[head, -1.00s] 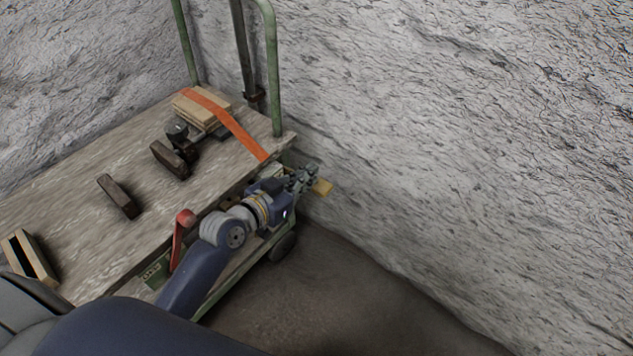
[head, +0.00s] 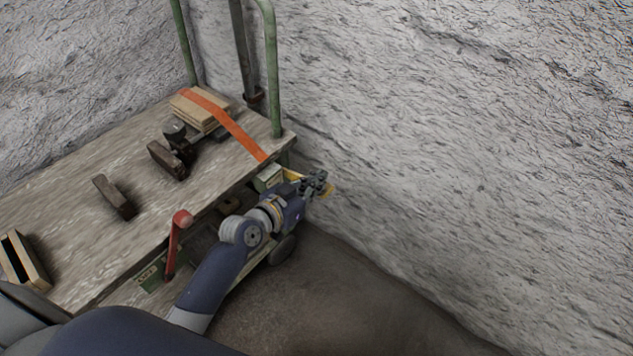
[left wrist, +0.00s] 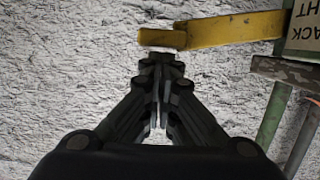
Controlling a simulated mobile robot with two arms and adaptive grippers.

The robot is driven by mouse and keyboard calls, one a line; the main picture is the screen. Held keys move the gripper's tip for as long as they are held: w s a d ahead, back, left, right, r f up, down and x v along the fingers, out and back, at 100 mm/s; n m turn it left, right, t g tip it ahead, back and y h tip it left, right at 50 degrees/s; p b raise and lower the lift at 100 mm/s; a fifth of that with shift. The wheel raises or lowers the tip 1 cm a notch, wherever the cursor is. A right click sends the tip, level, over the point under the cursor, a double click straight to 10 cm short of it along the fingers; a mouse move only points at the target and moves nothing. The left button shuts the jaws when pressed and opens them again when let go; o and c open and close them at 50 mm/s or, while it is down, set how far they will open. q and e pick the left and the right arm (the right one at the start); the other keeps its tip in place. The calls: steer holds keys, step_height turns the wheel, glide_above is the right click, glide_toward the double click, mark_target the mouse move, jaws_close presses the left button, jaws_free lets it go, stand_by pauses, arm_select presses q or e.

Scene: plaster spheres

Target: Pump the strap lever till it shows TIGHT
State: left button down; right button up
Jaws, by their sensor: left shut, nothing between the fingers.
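The yellow strap lever (head: 292,174) sticks out from a pale box (head: 268,178) at the cart's edge, below the end of the orange strap (head: 232,128). In the left wrist view the lever (left wrist: 235,29) runs across the top, its bent free end at the left. The box (left wrist: 304,30) at the right edge bears cut-off lettering, "ACK" and "HT"; no pointer can be made out. My left gripper (head: 319,183) is shut and empty at the lever's outer end. In the left wrist view its fingertips (left wrist: 161,60) lie just below that end; contact cannot be told.
The wooden cart deck (head: 80,205) carries strapped boards (head: 195,110), dark blocks and an open wooden frame (head: 22,260). A red-knobbed handle (head: 180,220) stands at the cart's near side, close to my arm. A rough wall (head: 450,130) rises behind; the floor at right is clear.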

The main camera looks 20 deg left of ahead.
arm_select(q)
steer(key=shift+d+f, duration=0.15)
steer(key=shift+f, duration=0.2)
steer(key=shift+s+d+f+m, duration=0.15)
steer(key=shift+d+f+m, duration=0.05)
steer(key=shift+f+m, duration=0.25)
steer(key=shift+d+f+m+y, duration=0.2)
steer(key=shift+f+m+y, duration=0.15)
steer(key=shift+f, duration=0.2)
step_height(320, 180, down, 8)
steer(key=m+t+b, duration=0.1)
steer(key=m, duration=0.2)
steer(key=shift+s+d+y, duration=0.2)
steer(key=shift+y, duration=0.25)
arm_select(e)
steer(key=shift+w+v, duration=0.15)
steer(key=shift+v, duration=1.1)
steer(key=shift+w+v, duration=0.15)
steer(key=shift+v, duration=1.05)
steer(key=shift+r, duration=0.15)
arm_select(q)
steer(key=shift+r, duration=0.1)
arm_select(e)
steer(key=shift+d, duration=0.1)
